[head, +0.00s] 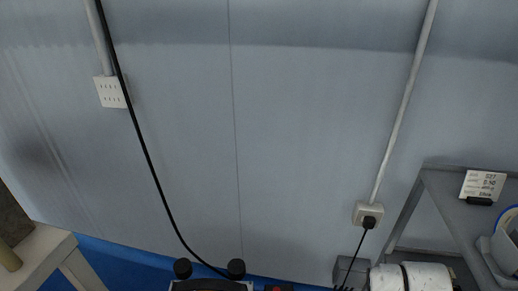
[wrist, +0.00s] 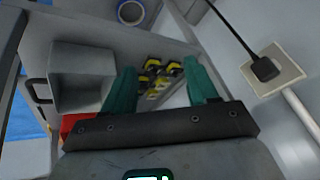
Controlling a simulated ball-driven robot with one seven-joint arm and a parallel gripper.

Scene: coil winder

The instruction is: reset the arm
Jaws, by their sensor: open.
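My gripper (wrist: 160,76) shows in the wrist view with its two teal fingers spread apart. It is open, and nothing is held between the fingers. Several yellow-and-black items (wrist: 163,70) lie on a grey surface beyond the fingertips; I cannot tell their exact kind. In the head view I cannot make out my gripper.
A grey open box (wrist: 82,78) stands left of my gripper, with a red object (wrist: 75,124) nearby. A blue-rimmed roll (wrist: 131,12) lies farther off. A wall socket with a black plug (head: 368,214) and cable is near a grey shelf (head: 440,185) holding a label card (head: 483,185).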

